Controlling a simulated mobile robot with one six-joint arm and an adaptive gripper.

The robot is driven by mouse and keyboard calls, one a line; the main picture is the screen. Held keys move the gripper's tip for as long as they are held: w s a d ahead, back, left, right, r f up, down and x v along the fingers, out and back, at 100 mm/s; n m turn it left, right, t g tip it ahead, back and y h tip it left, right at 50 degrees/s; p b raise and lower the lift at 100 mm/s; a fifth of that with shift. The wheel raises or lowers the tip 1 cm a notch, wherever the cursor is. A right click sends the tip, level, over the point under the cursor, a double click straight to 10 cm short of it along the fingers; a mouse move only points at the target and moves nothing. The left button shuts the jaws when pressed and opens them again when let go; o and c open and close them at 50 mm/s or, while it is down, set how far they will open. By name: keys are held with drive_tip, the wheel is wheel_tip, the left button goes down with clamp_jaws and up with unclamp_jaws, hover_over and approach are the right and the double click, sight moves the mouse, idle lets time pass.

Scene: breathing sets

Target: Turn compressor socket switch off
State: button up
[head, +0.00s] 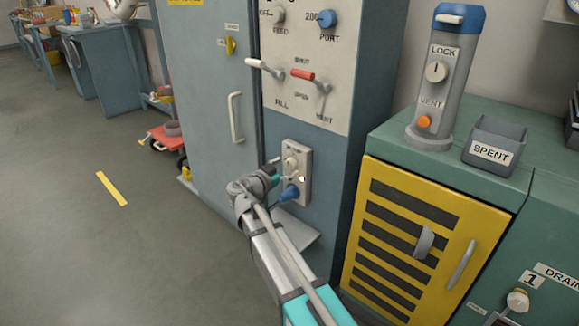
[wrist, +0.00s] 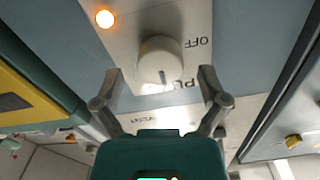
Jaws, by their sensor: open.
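The socket panel (head: 305,160) is a pale plate low on the blue-grey cabinet, with a round white switch knob (head: 291,163) and a blue plug (head: 289,193) below it. In the wrist view the knob (wrist: 160,60) is close, with a dark pointer line towards the bottom of the picture, away from the OFF mark (wrist: 198,42). An orange lamp (wrist: 105,19) glows on the plate. My gripper (wrist: 159,76) is open, its fingers on either side of the knob; I cannot tell whether they touch. In the head view my gripper (head: 274,172) partly covers the socket's left side.
Above the socket is a panel with white (head: 264,69) and red (head: 303,75) levers. A yellow louvred door (head: 425,235) and green bench (head: 385,137) stand to the right. A grey door with a handle (head: 236,117) is on the left.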

drive_tip(key=shift+w+d, duration=0.35)
drive_tip(key=shift+w, duration=0.1)
drive_tip(key=c, duration=1)
drive_tip(key=shift+d, duration=0.15)
drive_tip(key=shift+c, duration=0.7)
